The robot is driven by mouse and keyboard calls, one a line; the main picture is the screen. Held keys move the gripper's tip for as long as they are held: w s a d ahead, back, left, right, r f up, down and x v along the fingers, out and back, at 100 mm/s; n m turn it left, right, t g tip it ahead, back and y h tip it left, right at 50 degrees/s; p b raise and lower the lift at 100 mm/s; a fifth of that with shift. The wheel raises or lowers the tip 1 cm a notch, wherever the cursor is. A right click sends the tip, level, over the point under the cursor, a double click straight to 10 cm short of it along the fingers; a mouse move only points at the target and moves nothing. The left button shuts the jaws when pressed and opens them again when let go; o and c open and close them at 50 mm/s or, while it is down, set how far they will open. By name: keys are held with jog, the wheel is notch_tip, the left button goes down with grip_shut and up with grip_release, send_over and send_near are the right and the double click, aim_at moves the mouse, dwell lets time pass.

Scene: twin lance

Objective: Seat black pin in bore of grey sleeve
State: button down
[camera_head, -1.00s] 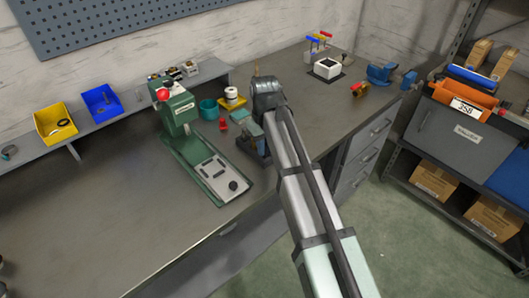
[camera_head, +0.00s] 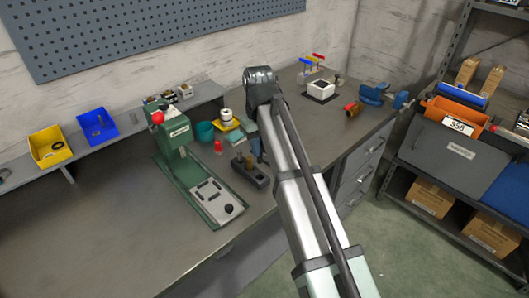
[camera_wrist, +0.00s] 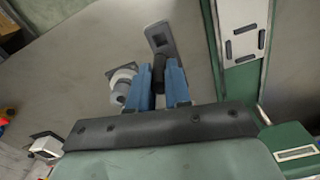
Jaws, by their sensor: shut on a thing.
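My gripper's blue fingers (camera_wrist: 161,88) are shut on the black pin (camera_wrist: 158,70) in the wrist view. The pin shows as a short dark shaft between them. In the head view my gripper (camera_head: 256,147) is partly hidden by my own arm and the pin cannot be made out. A grey cylinder with a pale collar (camera_wrist: 122,87), possibly the grey sleeve, is left of the fingers in the wrist view, apart from the pin. Its bore is not clear. A dark block with upright pegs (camera_head: 250,170) stands just in front of my gripper in the head view.
A green press (camera_head: 178,140) with a long base stands close to the left of my gripper. A teal cup (camera_head: 204,131), a red part (camera_head: 218,147) and a yellow-based white spool (camera_head: 226,118) sit behind. The bench at front left is clear.

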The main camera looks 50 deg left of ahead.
jog(key=shift+r, duration=0.65)
